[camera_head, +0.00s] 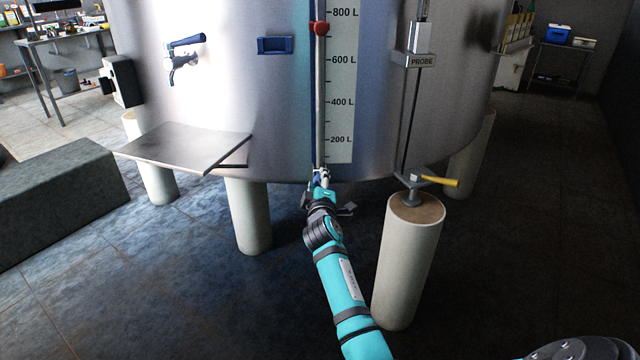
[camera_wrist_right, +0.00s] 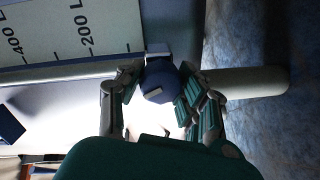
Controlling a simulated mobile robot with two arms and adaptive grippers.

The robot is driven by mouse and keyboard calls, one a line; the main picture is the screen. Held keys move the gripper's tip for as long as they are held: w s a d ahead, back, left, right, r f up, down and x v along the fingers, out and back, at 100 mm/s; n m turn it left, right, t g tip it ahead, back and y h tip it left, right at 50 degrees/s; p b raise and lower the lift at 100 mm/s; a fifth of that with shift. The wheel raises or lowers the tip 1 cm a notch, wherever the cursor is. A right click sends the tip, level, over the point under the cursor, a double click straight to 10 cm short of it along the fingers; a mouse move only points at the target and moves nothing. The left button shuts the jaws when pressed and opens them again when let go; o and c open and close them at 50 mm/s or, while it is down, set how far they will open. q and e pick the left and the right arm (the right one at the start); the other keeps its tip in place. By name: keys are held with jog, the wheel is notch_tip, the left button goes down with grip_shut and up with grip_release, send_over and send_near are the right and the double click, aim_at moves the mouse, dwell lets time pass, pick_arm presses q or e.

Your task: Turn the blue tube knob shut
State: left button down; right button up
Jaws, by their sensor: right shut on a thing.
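The blue tube knob (camera_wrist_right: 159,80) sits at the lower end of the level tube, with a pale bar across its face in the right wrist view. My right gripper (camera_wrist_right: 158,92) has its fingers on either side of the knob and is shut on it. In the head view my right gripper (camera_head: 320,182) reaches up to the bottom of the level tube (camera_head: 319,100) and hides most of the knob. The tube runs beside the litre scale (camera_head: 343,100) on the steel tank. My left gripper does not show.
A blue-handled tap (camera_head: 186,48) and a blue handle (camera_head: 275,45) are on the tank wall to the left. A steel shelf (camera_head: 185,145) juts out at left. A yellow-handled valve (camera_head: 438,181) is right of my arm, above a thick leg (camera_head: 408,265).

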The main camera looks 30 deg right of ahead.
jog(key=m, duration=0.4)
jog(key=shift+f+m, duration=0.15)
jog(key=shift+m, duration=0.15)
jog(key=shift+y, duration=0.3)
jog(key=o, duration=1.2)
jog(key=shift+s, duration=0.15)
jog(key=v, duration=1.1)
jog(key=shift+s+a, duration=0.3)
